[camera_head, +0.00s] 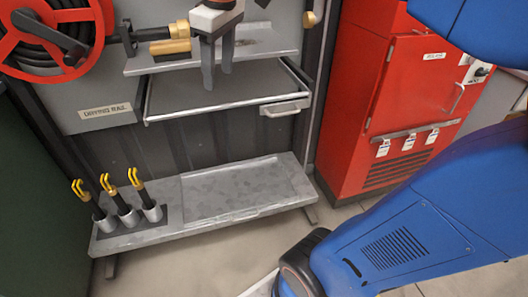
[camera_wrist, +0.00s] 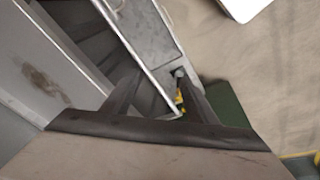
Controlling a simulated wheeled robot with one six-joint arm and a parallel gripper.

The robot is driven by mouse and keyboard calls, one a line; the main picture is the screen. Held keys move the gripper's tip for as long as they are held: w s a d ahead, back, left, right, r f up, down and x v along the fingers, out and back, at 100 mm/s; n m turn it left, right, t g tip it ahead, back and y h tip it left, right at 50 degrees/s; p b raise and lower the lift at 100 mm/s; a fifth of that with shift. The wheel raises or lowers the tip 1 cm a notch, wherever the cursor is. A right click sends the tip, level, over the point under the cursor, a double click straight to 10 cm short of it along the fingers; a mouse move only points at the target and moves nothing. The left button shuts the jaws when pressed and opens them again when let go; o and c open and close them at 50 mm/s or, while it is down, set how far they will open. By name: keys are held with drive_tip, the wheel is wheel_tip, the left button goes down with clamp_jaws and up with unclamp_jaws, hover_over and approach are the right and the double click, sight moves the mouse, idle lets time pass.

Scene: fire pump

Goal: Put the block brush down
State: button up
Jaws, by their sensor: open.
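I cannot make out a block brush in either view. My gripper (camera_head: 217,79) points down in front of the grey upper shelf (camera_head: 142,66) in the head view, its two dark fingers apart. In the wrist view my gripper (camera_wrist: 158,76) shows the fingers spread, with nothing held between them. The shelf carries a dark worn mark, which seems to be the dark stain (camera_wrist: 40,80) in the wrist view. My gripper hides part of the shelf.
A rimmed pull-out tray (camera_head: 220,97) sits under the shelf. A low grey bench (camera_head: 240,192) holds several yellow-tipped tools (camera_head: 133,180) in cups. A hose reel (camera_head: 50,35) with a brass-ended nozzle (camera_head: 170,47) is left. A red cabinet (camera_head: 410,95) stands right.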

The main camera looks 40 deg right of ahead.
drive_tip(key=s+d+f+m+t, duration=0.1)
drive_tip(key=s+f+m, duration=0.2)
drive_tip(key=s+f, duration=0.4)
drive_tip(key=s+d+f+m+t, duration=0.1)
drive_tip(key=s+f+m, duration=0.2)
drive_tip(key=s+f, duration=0.5)
wheel_tip(320, 180, down, 6)
drive_tip(key=shift+r, duration=0.25)
